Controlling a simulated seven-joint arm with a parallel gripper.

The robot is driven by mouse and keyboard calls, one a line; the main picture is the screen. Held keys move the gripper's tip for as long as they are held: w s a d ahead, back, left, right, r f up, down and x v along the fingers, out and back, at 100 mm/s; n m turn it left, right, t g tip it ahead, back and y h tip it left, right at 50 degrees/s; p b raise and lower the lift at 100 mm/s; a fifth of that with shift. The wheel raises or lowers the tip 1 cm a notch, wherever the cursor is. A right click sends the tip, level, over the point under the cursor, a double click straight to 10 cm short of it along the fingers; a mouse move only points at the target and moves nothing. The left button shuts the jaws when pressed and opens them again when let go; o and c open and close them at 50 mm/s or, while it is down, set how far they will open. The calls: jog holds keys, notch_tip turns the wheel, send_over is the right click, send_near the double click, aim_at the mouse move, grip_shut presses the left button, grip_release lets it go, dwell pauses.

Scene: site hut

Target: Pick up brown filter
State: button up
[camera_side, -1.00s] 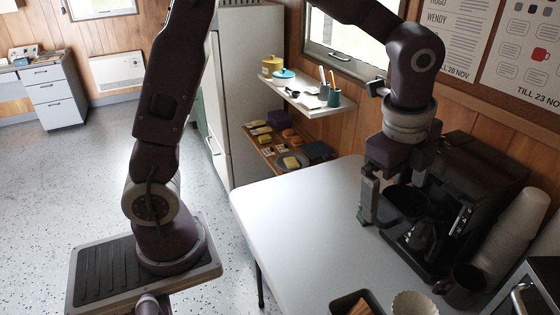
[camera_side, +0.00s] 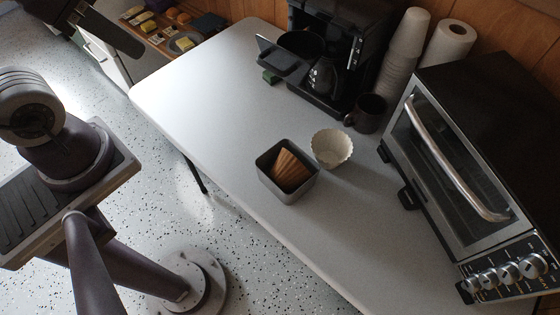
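The brown filter (camera_side: 291,170) is a fluted paper cone. It rests tilted inside a square dark grey container (camera_side: 287,197) near the front edge of the table. A white fluted filter (camera_side: 332,148) stands just right of the container, close beside it. My gripper is out of the picture. Only parts of my arm show at the left and the upper left, well away from the filters.
Behind the filters stands a black coffee maker (camera_side: 345,45) with its basket drawer (camera_side: 279,57) swung out. A dark mug (camera_side: 367,113), stacked cups (camera_side: 401,60), a paper roll (camera_side: 449,45) and a toaster oven (camera_side: 470,160) stand right. The table's left (camera_side: 205,90) is clear.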

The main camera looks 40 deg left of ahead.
jog(key=n+g, duration=0.6)
jog(key=n, duration=0.7)
send_over(297, 157)
notch_tip(297, 157, down, 23)
notch_tip(297, 157, down, 14)
jog(key=n, duration=0.4)
jog(key=shift+w+r, duration=0.15)
jog(key=shift+f, duration=0.25)
jog(key=shift+c, duration=0.4)
